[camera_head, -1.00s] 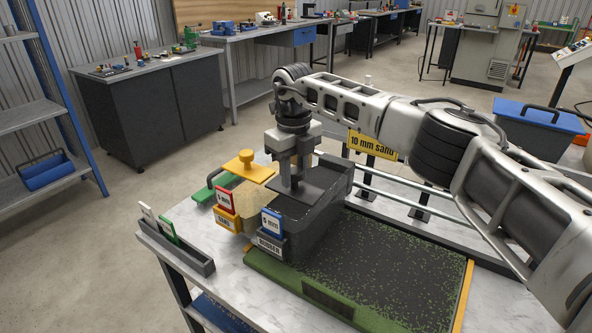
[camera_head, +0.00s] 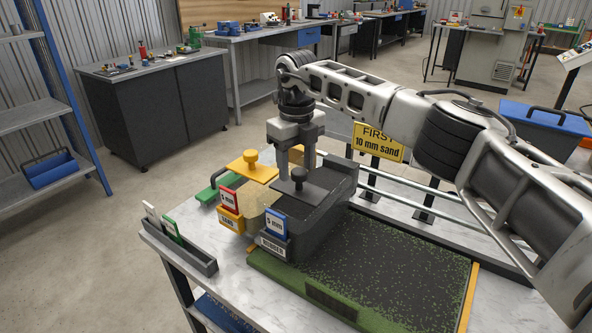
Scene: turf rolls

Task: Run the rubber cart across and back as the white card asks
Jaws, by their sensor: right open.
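The rubber cart (camera_head: 325,215) is a dark hopper with a blue tag (camera_head: 276,225), a front label and a dark knob (camera_head: 299,176) on its lid. My left gripper is not in view.
A green card (camera_head: 170,226) shares the holder. A yellow sign (camera_head: 378,142) reads "FIRST 10 mm sand". Rails (camera_head: 400,192) run behind the turf.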

